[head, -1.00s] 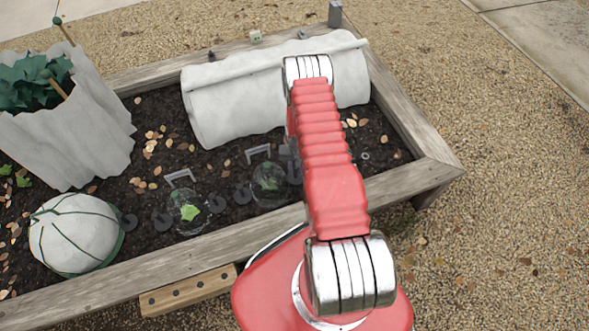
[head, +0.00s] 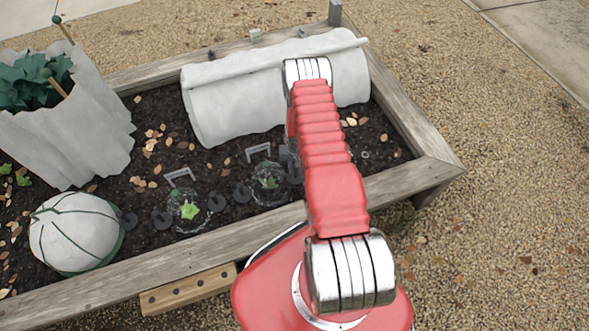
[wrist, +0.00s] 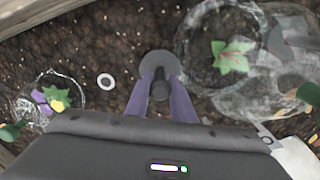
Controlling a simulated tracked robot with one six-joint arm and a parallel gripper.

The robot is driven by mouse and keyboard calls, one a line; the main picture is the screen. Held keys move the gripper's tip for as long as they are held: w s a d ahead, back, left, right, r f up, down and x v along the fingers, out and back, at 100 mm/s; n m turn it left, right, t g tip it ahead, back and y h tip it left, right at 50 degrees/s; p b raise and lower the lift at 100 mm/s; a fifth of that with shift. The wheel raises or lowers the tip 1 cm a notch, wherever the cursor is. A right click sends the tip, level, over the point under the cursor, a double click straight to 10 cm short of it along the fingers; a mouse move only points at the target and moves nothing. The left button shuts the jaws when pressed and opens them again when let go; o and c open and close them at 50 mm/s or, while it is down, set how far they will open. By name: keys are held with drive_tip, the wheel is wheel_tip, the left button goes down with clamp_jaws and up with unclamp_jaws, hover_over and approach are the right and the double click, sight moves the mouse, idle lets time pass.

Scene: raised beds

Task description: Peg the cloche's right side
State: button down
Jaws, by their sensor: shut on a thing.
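My gripper (wrist: 160,100) shows in the wrist view with its purple fingers closed around the dark stem of a grey round peg (wrist: 158,64). The peg appears above dark soil; I cannot tell if it touches. To its right, a clear cloche (wrist: 196,62) stands over a green and reddish leafed plant (wrist: 232,56). The peg is beside this cloche's rim, close to it. In the head view a clear cloche (head: 262,192) stands left of my red arm, and another (head: 180,224) is farther left. My gripper and the peg are hidden behind the arm there.
A white ring (wrist: 105,81) lies on the soil left of the peg. A small clear dome (wrist: 76,84) is farther left. The white fleece roll (head: 235,100) lies behind the cloches. A wrapped white ball (head: 75,235) sits left. The wooden rim (head: 110,277) runs along the front.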

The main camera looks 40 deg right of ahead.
drive_tip(key=c, duration=1.5)
unclamp_jaws()
drive_tip(key=shift+o, duration=0.2)
drive_tip(key=shift+r, duration=0.15)
wheel_tip(320, 180, up, 13)
drive_tip(key=shift+r, duration=0.2)
drive_tip(key=shift+s, duration=0.1)
